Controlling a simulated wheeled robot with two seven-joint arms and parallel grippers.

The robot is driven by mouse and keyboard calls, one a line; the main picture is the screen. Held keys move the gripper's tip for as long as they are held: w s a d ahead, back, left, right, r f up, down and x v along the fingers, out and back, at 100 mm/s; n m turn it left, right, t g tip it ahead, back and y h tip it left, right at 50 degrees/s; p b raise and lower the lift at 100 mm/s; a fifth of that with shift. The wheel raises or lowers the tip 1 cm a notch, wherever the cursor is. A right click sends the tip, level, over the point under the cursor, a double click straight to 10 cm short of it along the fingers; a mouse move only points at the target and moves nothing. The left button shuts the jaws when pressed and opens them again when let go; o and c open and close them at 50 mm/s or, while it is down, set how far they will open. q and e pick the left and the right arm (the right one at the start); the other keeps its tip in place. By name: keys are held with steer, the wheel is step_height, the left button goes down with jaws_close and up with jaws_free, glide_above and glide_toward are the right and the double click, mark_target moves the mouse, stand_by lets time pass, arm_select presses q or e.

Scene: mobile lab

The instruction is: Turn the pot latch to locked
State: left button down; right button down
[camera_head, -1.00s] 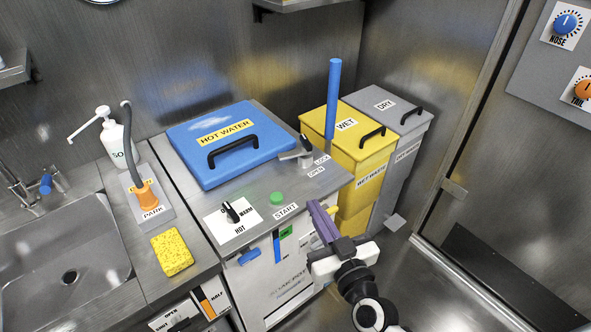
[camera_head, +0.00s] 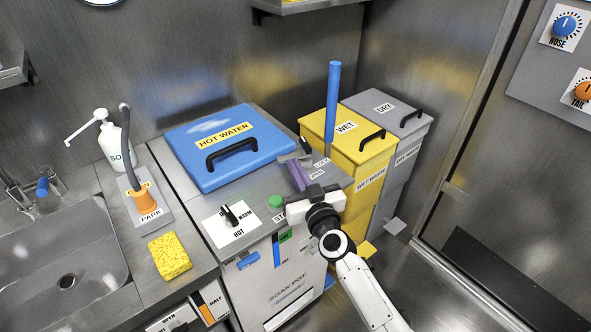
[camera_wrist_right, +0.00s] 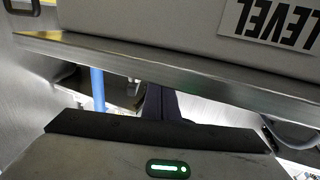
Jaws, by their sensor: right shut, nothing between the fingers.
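In the right wrist view the dark shut fingers (camera_wrist_right: 160,103) show below a metal edge, and the latch cannot be made out. My left gripper is not in view.
A green START button (camera_head: 275,202) and a black temperature knob (camera_head: 230,214) sit on the counter near my right gripper. A blue upright pole (camera_head: 332,100) stands behind, by the yellow WET bin (camera_head: 372,152). A yellow sponge (camera_head: 169,256) lies at left.

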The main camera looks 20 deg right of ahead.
stand_by(0.3)
steer(key=shift+w+a+r+p, duration=0.15)
steer(key=shift+w+a+p, duration=0.2)
steer(key=shift+w, duration=0.05)
steer(key=shift+w+a, duration=0.45)
steer(key=shift+w, duration=0.15)
